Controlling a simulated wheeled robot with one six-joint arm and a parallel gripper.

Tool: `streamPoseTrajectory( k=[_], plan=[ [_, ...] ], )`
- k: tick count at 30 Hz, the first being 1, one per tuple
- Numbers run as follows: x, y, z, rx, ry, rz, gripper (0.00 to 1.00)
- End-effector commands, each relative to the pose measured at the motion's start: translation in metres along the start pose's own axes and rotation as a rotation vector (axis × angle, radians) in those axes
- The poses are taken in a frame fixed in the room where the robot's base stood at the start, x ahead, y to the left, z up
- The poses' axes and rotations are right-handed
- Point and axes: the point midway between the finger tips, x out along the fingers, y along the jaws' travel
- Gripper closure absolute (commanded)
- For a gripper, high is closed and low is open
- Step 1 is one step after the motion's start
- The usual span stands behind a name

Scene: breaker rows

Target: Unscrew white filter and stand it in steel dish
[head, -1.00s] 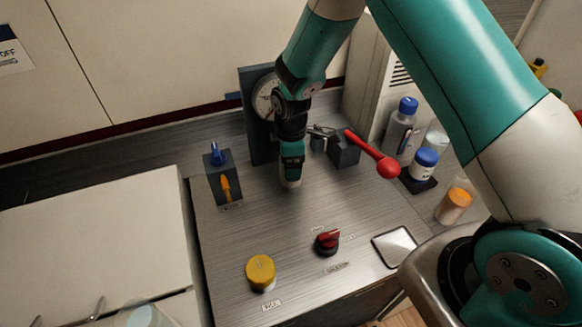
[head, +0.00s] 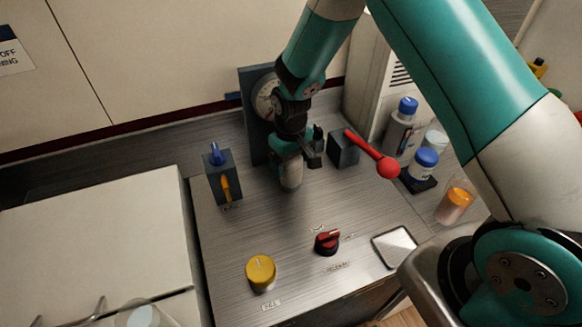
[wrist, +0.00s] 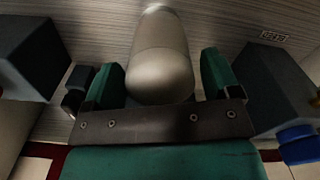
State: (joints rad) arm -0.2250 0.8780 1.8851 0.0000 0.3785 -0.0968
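The white filter (head: 291,178) is a pale, round-ended cylinder in front of the dark gauge panel; its mount is hidden behind my arm. It also shows in the wrist view (wrist: 160,60), lying between the green fingers. My gripper (head: 293,150) is around the filter, one finger on each side. In the wrist view my gripper (wrist: 162,80) shows narrow gaps between the fingers and the filter, so it looks open. A shallow square dish (head: 395,247) with a bright, shiny inside lies at the front right of the worktop and is empty.
A red-balled lever (head: 387,167) sticks out to the right of my gripper. A dark switch block (head: 222,178) stands left. A yellow knob (head: 261,270) and red knob (head: 327,241) are at the front. Bottles (head: 402,130) stand at right. The middle worktop is clear.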

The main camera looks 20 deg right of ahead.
Motion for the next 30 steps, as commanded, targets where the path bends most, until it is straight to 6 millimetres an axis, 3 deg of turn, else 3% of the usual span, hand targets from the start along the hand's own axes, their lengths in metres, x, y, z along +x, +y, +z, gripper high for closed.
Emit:
streamPoseTrajectory(
  k=[1, 5, 11, 30],
  plan=[
    [0.0, 0.0, 0.0, 0.0, 0.0, 0.0, 0.29],
    [0.0, 0.0, 0.0, -0.001, 0.0, 0.0, 0.59],
    [0.0, 0.0, 0.0, -0.07, 0.0, 0.0, 0.59],
    [-0.0001, 0.0, 0.0, -1.191, 0.0, 0.0, 0.59]
  ],
)
